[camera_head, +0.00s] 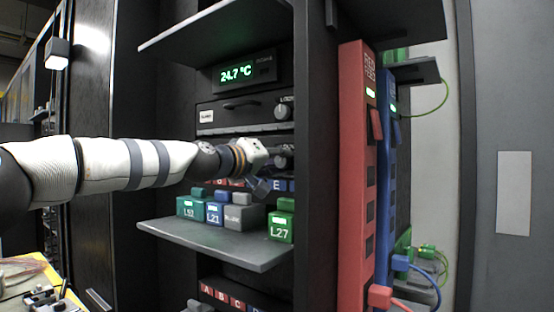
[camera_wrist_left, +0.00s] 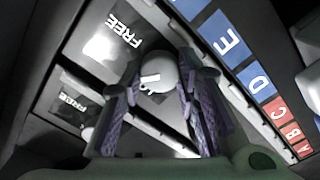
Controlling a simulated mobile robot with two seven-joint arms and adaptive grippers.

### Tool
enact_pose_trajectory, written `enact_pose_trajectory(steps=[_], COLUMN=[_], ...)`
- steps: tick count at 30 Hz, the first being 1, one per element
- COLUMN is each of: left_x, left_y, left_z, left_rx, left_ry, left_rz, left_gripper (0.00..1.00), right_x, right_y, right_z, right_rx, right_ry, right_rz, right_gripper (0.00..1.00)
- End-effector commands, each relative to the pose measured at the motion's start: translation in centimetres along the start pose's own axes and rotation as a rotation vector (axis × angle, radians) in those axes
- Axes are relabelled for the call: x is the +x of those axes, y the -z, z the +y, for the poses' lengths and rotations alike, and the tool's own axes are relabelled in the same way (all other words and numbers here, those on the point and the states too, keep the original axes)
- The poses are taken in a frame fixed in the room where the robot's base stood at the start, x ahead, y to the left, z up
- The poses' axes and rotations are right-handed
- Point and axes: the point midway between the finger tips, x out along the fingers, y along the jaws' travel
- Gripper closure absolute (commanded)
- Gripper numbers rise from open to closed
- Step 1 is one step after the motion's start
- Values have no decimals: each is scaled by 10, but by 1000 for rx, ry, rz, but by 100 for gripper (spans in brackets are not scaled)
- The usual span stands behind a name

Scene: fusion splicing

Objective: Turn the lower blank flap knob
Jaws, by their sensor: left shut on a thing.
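The lower blank flap knob (camera_wrist_left: 155,72) is round and pale grey with a white mark on its face. It sits between the fingers of my left gripper (camera_wrist_left: 165,98), which is shut on it. In the head view my left gripper (camera_head: 270,166) is in front of the lower flap, and the knob (camera_head: 284,151) shows partly behind it. The label FREE (camera_wrist_left: 124,35) stands beside the knob in the wrist view. The upper flap knob (camera_head: 283,108) is above, clear of the gripper. My right gripper is out of view.
A grey shelf (camera_head: 215,243) below the gripper bears teal, blue, grey and green labelled blocks, including L27 (camera_head: 281,227). A lettered strip (camera_wrist_left: 240,70) runs close to the gripper. Red (camera_head: 356,190) and blue upright units stand at the right. A temperature display (camera_head: 245,72) is above.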

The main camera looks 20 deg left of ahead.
Motion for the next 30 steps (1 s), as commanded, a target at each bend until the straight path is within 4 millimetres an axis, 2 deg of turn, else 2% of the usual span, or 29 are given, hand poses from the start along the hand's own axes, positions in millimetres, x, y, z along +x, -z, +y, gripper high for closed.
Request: enact_pose_trajectory(steps=[15,30], left_x=[1,1], left_y=[-2,-3], left_z=[-1,-1], left_rx=[-440,-627], left_ry=[1,1], left_rz=[-5,-6], left_gripper=[99,99], right_x=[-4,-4], right_y=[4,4], right_z=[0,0], right_rx=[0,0], right_ry=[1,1], right_rz=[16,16], right_gripper=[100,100])
